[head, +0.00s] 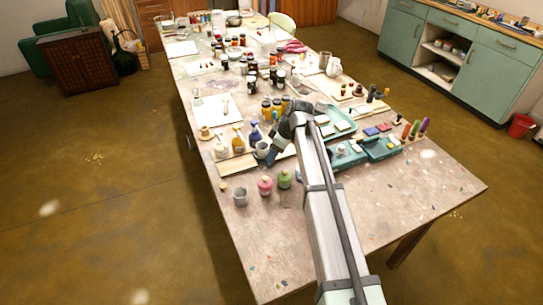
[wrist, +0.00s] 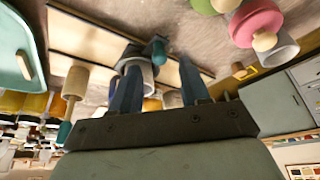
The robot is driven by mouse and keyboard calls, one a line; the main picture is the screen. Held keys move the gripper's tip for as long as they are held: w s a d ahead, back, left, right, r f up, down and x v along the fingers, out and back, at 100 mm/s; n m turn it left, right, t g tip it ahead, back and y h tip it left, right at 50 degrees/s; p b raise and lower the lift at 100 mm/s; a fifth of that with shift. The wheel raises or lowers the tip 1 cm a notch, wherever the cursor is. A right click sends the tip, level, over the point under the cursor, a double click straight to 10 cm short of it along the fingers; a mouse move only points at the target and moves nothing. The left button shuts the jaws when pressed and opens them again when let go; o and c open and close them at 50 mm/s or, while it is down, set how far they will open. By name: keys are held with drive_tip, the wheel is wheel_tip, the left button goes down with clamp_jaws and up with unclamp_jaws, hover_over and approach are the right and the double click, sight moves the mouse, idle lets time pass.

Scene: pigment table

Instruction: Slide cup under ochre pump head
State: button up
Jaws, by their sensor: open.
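The ochre pump bottle (head: 238,143) is the yellow one standing in a row on a pale board, between a cream bottle (head: 221,150) and a blue-topped bottle (head: 255,135). A small grey cup (head: 262,150) stands in front of the blue-topped bottle, beside my gripper (head: 268,161). Another grey cup (head: 240,196) stands nearer the table's front left. In the wrist view my gripper (wrist: 160,75) has its fingers apart, with a pale round cup (wrist: 141,69) partly hidden behind one finger. The ochre pump head is not clear in the wrist view.
A teal tray (head: 346,126) and teal paint boxes (head: 381,148) lie to the right. Several yellow jars (head: 272,107) stand behind. The table's front (head: 270,250) is mostly bare.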

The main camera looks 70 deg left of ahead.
drive_tip(key=shift+x, duration=1.4)
drive_tip(key=shift+c, duration=0.3)
clamp_jaws()
